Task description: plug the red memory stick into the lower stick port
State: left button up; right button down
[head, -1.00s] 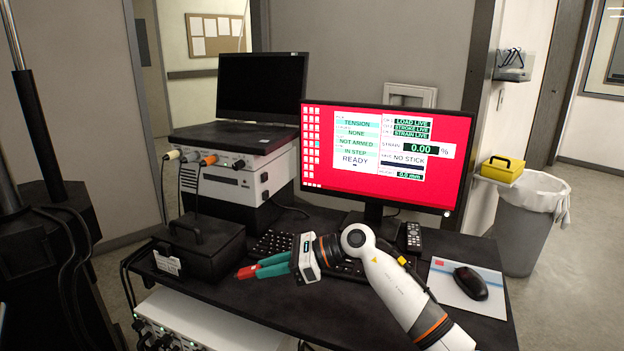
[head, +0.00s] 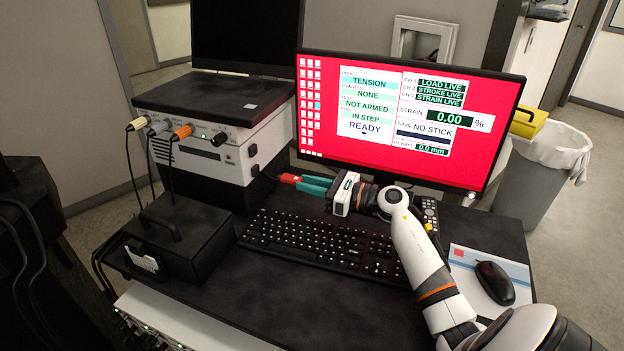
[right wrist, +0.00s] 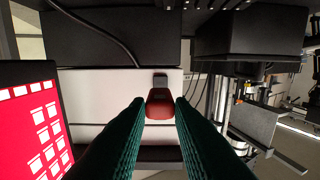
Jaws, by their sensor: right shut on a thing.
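The red memory stick (head: 290,179) is held between the green fingertips of my right gripper (head: 303,184), which is shut on it. It points left toward the right side of the white instrument box (head: 262,140), with keyboard below and monitor behind. In the right wrist view the stick (right wrist: 160,104) sits between the fingertips, in front of a pale panel (right wrist: 100,95). A small dark grey rectangle (right wrist: 160,80) shows just beyond the stick; I cannot tell whether it is its plug or a port. I cannot make out the lower stick port for certain. My left gripper is not in view.
The red-screened monitor (head: 400,120) stands close behind my right gripper and reads NO STICK. A keyboard (head: 320,242), black case (head: 178,245) and mouse (head: 494,282) lie on the dark desk (head: 350,310). Cables hang from the instrument's front. The desk's front middle is clear.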

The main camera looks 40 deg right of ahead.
aim_at(292, 177)
jog(key=x, duration=0.2)
jog(key=shift+w+a+r, duration=0.15)
jog(key=shift+w+a, duration=0.1)
jog(key=shift+p+x, duration=0.3)
jog(key=shift+x, duration=0.75)
jog(key=c, duration=1.8)
grip_release()
jog(key=shift+c, duration=0.2)
jog(key=c, duration=0.3)
jog(key=shift+c, duration=0.2)
